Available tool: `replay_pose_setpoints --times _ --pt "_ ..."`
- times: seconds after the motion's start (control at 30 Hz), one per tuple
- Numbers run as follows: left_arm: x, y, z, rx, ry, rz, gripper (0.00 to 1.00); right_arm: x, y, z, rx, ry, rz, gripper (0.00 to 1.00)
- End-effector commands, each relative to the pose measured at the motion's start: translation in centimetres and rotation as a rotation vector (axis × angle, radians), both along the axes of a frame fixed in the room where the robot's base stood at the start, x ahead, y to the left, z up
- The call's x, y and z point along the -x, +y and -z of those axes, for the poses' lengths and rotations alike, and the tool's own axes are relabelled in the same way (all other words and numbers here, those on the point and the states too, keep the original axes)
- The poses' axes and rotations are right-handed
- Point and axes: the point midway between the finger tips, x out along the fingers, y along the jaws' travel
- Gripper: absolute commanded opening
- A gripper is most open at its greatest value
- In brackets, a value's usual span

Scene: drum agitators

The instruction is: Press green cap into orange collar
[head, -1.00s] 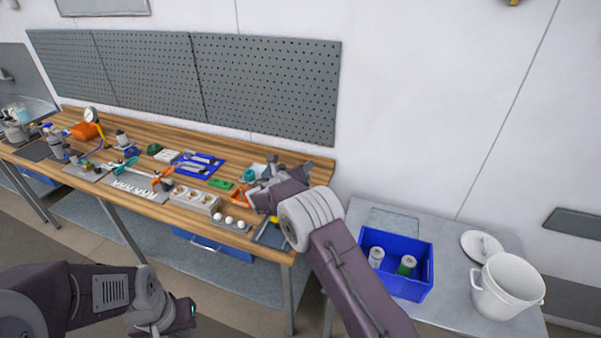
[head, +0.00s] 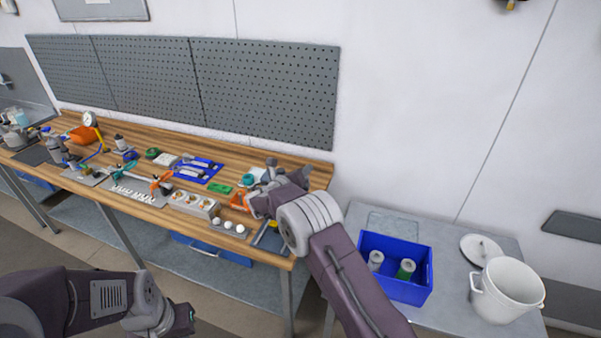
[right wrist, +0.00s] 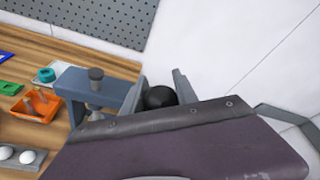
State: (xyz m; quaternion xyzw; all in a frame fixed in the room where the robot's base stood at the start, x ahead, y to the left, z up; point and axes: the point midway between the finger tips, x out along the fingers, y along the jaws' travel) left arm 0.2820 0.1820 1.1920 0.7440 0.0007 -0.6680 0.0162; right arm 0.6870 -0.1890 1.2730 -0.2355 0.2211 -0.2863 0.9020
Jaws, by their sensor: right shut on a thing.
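My right gripper (head: 260,203) is at the right end of the workbench, beside a grey-blue press frame. In the right wrist view its fingers (right wrist: 160,92) are shut on a round black knob (right wrist: 160,97). The press frame (right wrist: 85,82) stands just left of it with a grey vertical plunger (right wrist: 96,86). I cannot make out a green cap or orange collar under the plunger; the frame and my arm hide that spot. An orange tray (right wrist: 36,106) with small parts lies left of the press. My left gripper (head: 184,318) hangs low before the bench; its jaws are unclear.
A green block (head: 220,186), a teal ring (right wrist: 45,75) and a tray of white balls (head: 229,227) lie near the press. Tools crowd the workbench (head: 140,211) further left. A blue bin (head: 398,287) and white pot (head: 506,292) stand on the right side table.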

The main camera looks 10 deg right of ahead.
Motion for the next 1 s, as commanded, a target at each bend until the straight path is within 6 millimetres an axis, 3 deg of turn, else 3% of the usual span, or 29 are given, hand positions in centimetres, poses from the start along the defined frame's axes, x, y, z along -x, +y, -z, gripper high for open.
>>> replay_pose_setpoints --times 0.47,0.5,0.57,0.87,1.0 --pt "0.0 0.0 0.0 0.000 0.000 0.000 0.00 0.1 -0.3 0.5 -0.001 0.008 0.005 0.00" --pt "0.0 0.0 0.1 0.000 0.000 0.000 0.00 0.1 -0.3 0.5 0.000 0.009 0.005 0.38" --pt "0.0 0.0 0.1 0.000 0.000 0.000 0.00 0.1 -0.2 0.5 -0.001 0.008 0.005 0.54" --pt "0.0 0.0 0.1 0.000 0.000 0.000 0.00 0.1 0.0 0.2 -0.001 0.004 0.002 0.55" --pt "0.0 0.0 1.1 0.000 0.000 0.000 0.00 1.2 1.1 0.0 -0.001 0.002 -0.001 0.55"
